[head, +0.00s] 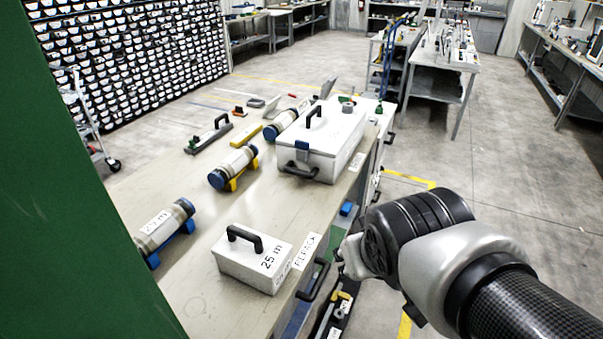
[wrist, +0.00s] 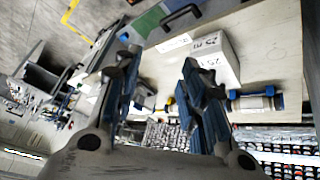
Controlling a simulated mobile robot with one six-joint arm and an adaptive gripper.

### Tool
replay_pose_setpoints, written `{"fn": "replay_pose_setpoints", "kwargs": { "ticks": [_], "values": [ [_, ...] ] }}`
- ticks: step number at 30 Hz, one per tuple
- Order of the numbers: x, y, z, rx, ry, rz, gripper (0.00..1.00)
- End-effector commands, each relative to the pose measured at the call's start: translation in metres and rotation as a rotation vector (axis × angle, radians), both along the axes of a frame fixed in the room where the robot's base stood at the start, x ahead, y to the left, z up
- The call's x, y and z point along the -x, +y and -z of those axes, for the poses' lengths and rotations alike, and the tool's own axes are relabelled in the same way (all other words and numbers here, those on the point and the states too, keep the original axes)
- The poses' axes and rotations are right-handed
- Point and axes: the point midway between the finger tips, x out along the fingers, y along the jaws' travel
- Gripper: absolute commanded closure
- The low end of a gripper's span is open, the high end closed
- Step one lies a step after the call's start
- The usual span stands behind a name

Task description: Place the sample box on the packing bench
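A small white box (head: 254,259) marked "25 m", with a black top handle, stands upright near the front edge of the workbench (head: 205,290). It also shows in the wrist view (wrist: 218,58). A larger white box (head: 322,142) with a black handle and a blue latch stands farther back on the same bench. I cannot tell for certain which box is the sample box. My gripper (wrist: 157,58) is open and empty, its two blue-grey fingers apart. In the head view my wrist is right of the small box, beyond the bench edge, and the fingers are mostly hidden.
Core tubes (head: 234,167) in coloured cradles and small tools lie along the bench. A labelled white card (head: 306,251) is at the bench edge beside the small box. Another grey bench (head: 445,55) stands at the back right. Open floor (head: 500,150) lies to the right.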

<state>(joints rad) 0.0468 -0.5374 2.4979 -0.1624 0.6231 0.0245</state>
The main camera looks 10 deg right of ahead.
Motion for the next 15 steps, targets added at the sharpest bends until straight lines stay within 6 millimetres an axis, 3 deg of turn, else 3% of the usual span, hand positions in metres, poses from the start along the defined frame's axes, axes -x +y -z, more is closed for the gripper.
{"fn": "replay_pose_setpoints", "kwargs": {
  "ticks": [1,3,6,9,15],
  "values": [
    [0.023,0.009,-0.001,-0.032,0.026,0.006,0.62],
    [0.05,0.02,0.001,-0.076,0.073,0.01,0.62],
    [0.075,0.031,0.004,-0.117,0.121,0.008,0.62],
    [0.087,0.036,0.005,-0.135,0.144,0.006,0.62],
    [0.088,0.037,0.005,-0.138,0.15,0.006,0.62]
  ]
}}
